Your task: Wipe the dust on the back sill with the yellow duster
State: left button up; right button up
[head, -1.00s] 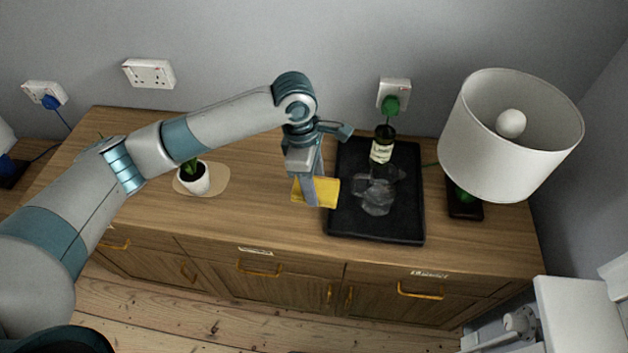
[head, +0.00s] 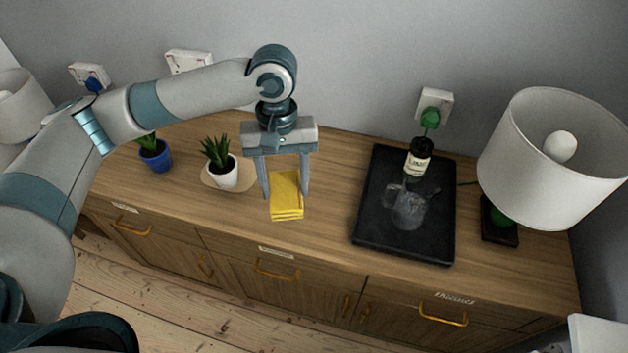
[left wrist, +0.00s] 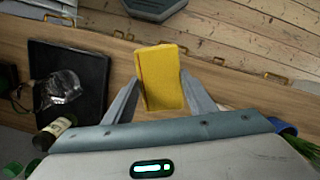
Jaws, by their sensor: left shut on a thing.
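The yellow duster (head: 286,197) is a folded cloth above the middle of the wooden sideboard top. My left gripper (head: 287,192) is shut on it, with a finger on each side. In the left wrist view the duster (left wrist: 160,77) sits between the fingertips of the left gripper (left wrist: 163,85). I cannot tell whether the duster touches the wood. I see no dust, and no separate back sill can be made out; the sideboard top (head: 330,180) runs back to the grey wall. My right gripper is not in view.
A black tray (head: 372,240) right of the duster holds a dark bottle (head: 418,156) and a glass jug (head: 408,208). A white lamp (head: 540,170) stands further right. A white-potted plant (head: 222,168) and a blue-potted plant (head: 155,156) stand left. Bare wood lies between tray and duster.

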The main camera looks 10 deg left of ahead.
pick_arm(q)
jog(key=a+m, duration=0.1)
jog(key=s+a+r+m, duration=0.1)
jog(key=s+a+m, duration=0.1)
jog(key=m, duration=0.1)
jog(key=shift+s+a+r+b, duration=0.25)
jog(key=shift+b, duration=0.05)
jog(key=shift+r, duration=0.1)
